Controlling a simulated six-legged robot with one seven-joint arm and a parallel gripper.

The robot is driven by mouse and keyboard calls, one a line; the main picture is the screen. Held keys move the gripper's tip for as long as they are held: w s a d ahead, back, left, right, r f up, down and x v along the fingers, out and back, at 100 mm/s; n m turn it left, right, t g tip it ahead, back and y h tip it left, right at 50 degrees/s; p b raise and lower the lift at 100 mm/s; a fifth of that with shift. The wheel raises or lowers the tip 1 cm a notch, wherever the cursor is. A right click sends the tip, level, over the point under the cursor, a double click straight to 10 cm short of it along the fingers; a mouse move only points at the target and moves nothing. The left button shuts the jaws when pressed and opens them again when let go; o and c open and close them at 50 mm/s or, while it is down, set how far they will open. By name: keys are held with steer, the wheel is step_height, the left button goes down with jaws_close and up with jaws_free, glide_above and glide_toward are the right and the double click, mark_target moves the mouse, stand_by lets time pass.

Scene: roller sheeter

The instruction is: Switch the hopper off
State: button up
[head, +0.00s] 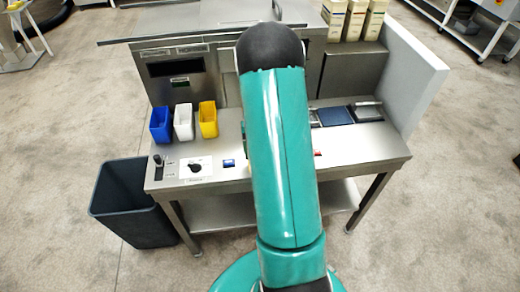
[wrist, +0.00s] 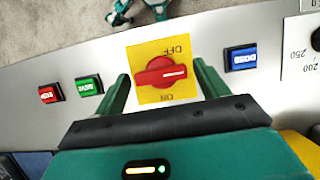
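A red rotary switch (wrist: 161,73) sits on a yellow plate (wrist: 143,52) in the wrist view. Its handle lies roughly crosswise, with a white line toward the right. OFF is printed at the plate's far edge and ON at its near edge, both upside down. My gripper (wrist: 162,68) is open, one green finger at each side of the plate. I cannot tell whether the fingers touch the switch. No hopper label is readable. In the head view my teal arm hides the switch and gripper.
In the wrist view, a green button (wrist: 88,86) and red button (wrist: 50,94) are left of the switch, a blue button (wrist: 240,59) right. The head view shows blue, white and yellow bins (head: 208,120) on the steel table (head: 345,145), and a dark bin (head: 130,205) beside it.

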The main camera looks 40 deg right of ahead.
steer(key=shift+o, duration=0.2)
steer(key=v, duration=1.3)
steer(key=shift+w+r, duration=0.2)
steer(key=shift+r, duration=0.15)
steer(key=shift+d, duration=0.1)
